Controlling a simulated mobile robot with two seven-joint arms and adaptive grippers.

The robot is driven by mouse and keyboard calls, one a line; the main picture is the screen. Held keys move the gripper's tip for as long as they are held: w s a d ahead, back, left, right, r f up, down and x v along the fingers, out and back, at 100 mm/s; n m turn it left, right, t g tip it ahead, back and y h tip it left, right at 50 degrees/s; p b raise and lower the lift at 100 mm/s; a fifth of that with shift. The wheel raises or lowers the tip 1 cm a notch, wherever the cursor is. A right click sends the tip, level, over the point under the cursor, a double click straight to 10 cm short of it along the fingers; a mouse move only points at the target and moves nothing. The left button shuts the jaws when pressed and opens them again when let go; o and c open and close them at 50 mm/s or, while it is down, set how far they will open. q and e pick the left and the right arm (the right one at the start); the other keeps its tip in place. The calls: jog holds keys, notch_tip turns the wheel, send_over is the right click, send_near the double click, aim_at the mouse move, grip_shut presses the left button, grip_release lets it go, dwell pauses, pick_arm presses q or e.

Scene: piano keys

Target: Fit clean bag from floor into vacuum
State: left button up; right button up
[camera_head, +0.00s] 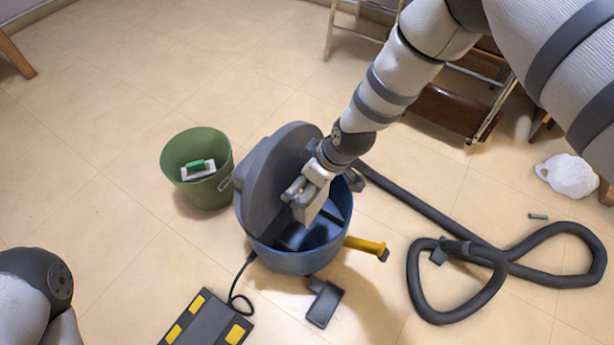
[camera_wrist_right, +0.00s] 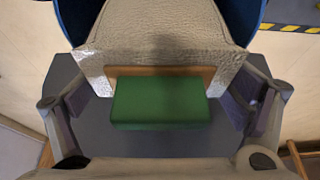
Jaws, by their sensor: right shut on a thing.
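The vacuum's blue canister (camera_head: 292,258) stands open on the floor, its round dark grey lid (camera_head: 268,180) tilted up at the left. My right gripper (camera_head: 305,190) is over the opening, beside the lid, shut on a pale grey bag (camera_head: 311,209). In the right wrist view the bag (camera_wrist_right: 160,42) spreads out beyond the fingers, with a green block (camera_wrist_right: 160,102) and a tan strip at its near end. The blue rim shows on both sides of the bag. I cannot tell how deep the bag reaches. My left gripper is out of view; only my left arm shows.
A green bucket (camera_head: 196,145) holding a white and green item stands left of the canister. A yellow handle (camera_head: 366,246), dark nozzle (camera_head: 324,303) and looped hose (camera_head: 505,262) lie right and front. A black-yellow block (camera_head: 207,322) is in front. A white lump (camera_head: 567,176) lies far right.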

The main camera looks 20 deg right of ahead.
jog(key=shift+f+b, duration=2.45)
jog(key=shift+f, duration=2.1)
notch_tip(320, 180, down, 8)
jog(key=b, duration=0.4)
jog(key=shift+f+b, duration=0.15)
jog(key=shift+b, duration=0.15)
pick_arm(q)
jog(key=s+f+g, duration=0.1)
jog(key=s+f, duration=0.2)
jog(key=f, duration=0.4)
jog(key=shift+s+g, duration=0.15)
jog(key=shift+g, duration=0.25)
pick_arm(e)
jog(key=o, duration=1.3)
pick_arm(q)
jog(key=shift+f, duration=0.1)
pick_arm(e)
jog(key=shift+r+p, duration=2.4)
jog(key=shift+r, duration=1.3)
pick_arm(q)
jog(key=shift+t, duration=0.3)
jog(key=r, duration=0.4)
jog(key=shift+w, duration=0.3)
pick_arm(e)
jog(key=shift+f, duration=0.1)
